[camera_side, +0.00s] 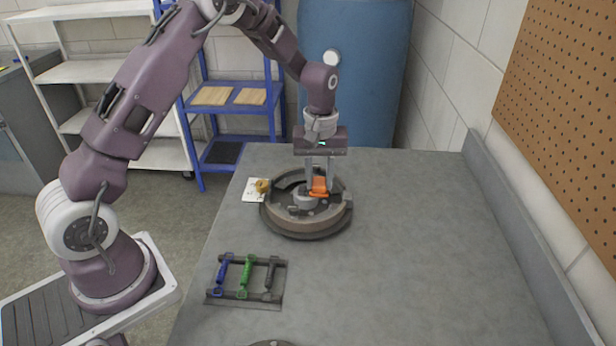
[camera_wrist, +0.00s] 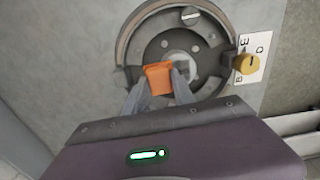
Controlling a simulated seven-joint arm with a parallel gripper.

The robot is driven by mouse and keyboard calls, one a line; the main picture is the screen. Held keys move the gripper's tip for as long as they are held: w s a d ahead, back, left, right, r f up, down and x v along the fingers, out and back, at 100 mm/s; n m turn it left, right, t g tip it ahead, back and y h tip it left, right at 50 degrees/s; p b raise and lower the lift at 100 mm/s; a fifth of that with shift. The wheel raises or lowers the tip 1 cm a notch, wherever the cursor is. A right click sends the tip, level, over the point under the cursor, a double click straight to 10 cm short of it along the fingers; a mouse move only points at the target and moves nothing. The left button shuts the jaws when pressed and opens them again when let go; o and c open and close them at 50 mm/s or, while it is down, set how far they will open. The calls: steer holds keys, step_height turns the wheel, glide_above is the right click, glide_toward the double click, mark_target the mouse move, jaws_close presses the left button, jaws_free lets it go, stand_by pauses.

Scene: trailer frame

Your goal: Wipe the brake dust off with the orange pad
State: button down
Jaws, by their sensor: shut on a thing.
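The orange pad (camera_side: 319,186) is between the fingers of my gripper (camera_side: 319,176), which is shut on it. In the wrist view the orange pad (camera_wrist: 159,78) shows between the two grey fingertips of my gripper (camera_wrist: 159,88), over the hub area of the brake drum (camera_wrist: 128,42). In the side view the round brake drum (camera_side: 290,219) lies on the table below my gripper. I cannot tell whether the pad touches the drum. The brake dust is not clearly distinguishable.
A yellow knob (camera_side: 262,186) on a white marked plate (camera_side: 250,195) sits beside the drum. A rack (camera_side: 268,297) with blue, green and dark handles stands nearer the camera. The table's right side (camera_side: 430,240) is clear, up to a raised edge (camera_side: 520,230).

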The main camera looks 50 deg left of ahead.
steer(key=shift+s+a, duration=2.15)
steer(key=shift+s, duration=0.05)
step_height(320, 180, up, 8)
steer(key=shift+r, duration=0.15)
steer(key=shift+f, duration=0.25)
